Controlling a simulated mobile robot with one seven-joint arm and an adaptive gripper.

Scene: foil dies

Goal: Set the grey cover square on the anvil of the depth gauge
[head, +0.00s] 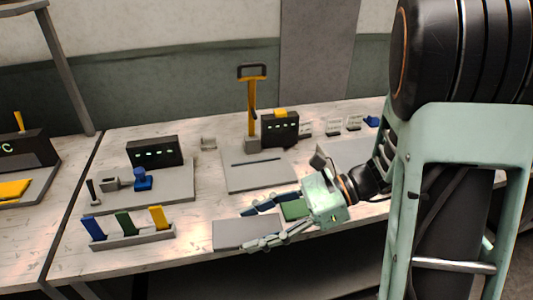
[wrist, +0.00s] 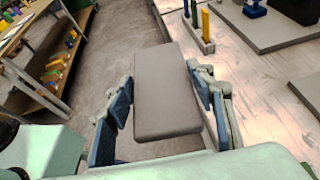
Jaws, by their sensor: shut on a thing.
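The grey cover (head: 240,232) is a flat, plain rectangular slab near the front edge of the table. My gripper (head: 266,224) is shut on it, one finger along each long side. In the wrist view the cover (wrist: 168,92) lies lengthwise between the blue finger pads, its far end pointing away. How high it is above the table is unclear. I cannot tell for certain which station is the depth gauge. One has a black display (head: 153,153), a grey plate and a blue part (head: 142,180). The other has a yellow-handled stand (head: 252,105) on a grey plate (head: 258,181).
A rack (head: 130,239) with blue, green and yellow upright pieces stands at the front left. A second black display (head: 279,130) stands beside the yellow-handled stand. Small pale labelled blocks (head: 334,127) lie at the back right. Bare table lies between the rack and the cover.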

